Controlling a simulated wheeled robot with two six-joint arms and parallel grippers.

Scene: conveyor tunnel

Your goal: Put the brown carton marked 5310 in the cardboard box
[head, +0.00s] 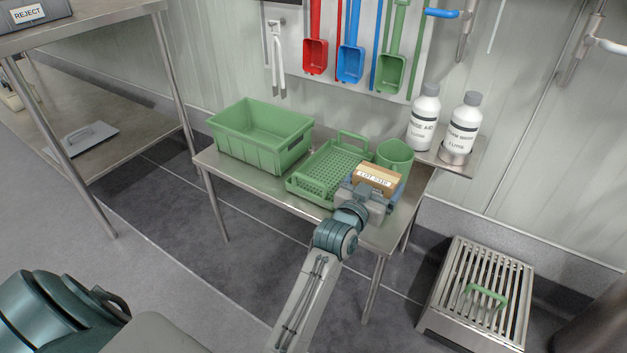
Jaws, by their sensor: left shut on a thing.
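My left gripper (373,187) is over the right end of the steel table and shut on a small brown carton (377,176). The carton has a pale printed label on the side facing me; the print is too small to read surely. The gripper body hides the carton's lower part, so I cannot tell whether it touches the table. I see no cardboard box in this view. My right gripper is not in view.
On the steel table (272,188) are a green bin (262,140), a green perforated basket (330,172) and a green mug (395,156) close behind the carton. Two white bottles (424,120) stand on a shelf. A slatted steel stand (478,295) is at lower right.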

